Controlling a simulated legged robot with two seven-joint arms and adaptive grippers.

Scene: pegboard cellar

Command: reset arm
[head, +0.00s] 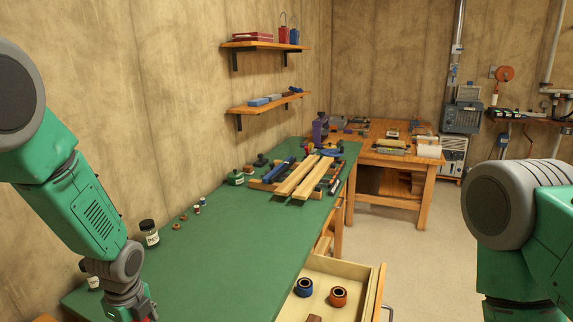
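My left arm comes in from the left in green and grey, above the near left of the green workbench top (215,265). Only the upper part of my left gripper (135,308) shows at the bottom edge; its fingertips are cut off, so I cannot see whether it is open or holds anything. My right arm, green with a grey joint, stands at the right edge over the floor. My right gripper is out of the picture.
A dark jar (149,233) stands near my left arm. Wooden planks (305,176) lie farther back. The bench's middle is clear.

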